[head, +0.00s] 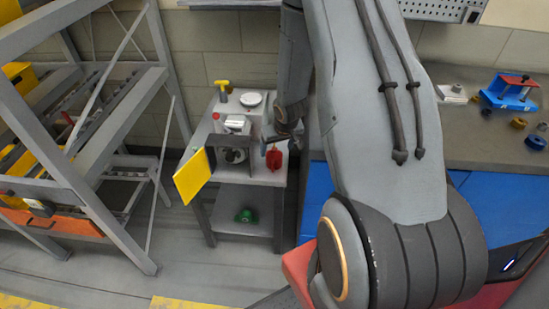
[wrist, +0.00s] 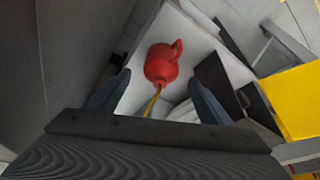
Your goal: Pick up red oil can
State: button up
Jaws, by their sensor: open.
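The red oil can (head: 274,158) stands on the top of a small grey table (head: 262,178), near its right front edge. In the wrist view the red oil can (wrist: 161,64) shows a round body, a handle and a thin yellowish spout pointing toward my gripper. My gripper (wrist: 154,92) is open, with one dark finger on each side of the spout. The can's body lies beyond the fingertips, and nothing is held. In the head view my gripper (head: 272,138) is at the table, just behind the can and partly hidden by my arm.
A yellow panel (head: 194,177) stands at the table's left front, beside a dark box with a round opening. A green object (head: 244,215) lies on the lower shelf. A metal rack stands left.

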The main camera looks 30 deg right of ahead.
aim_at(274, 154)
jog(key=shift+p+x, duration=0.9)
jog(key=shift+x, duration=2.5)
jog(key=shift+r, duration=0.1)
jog(key=shift+c, duration=0.3)
jog(key=c, duration=1.3)
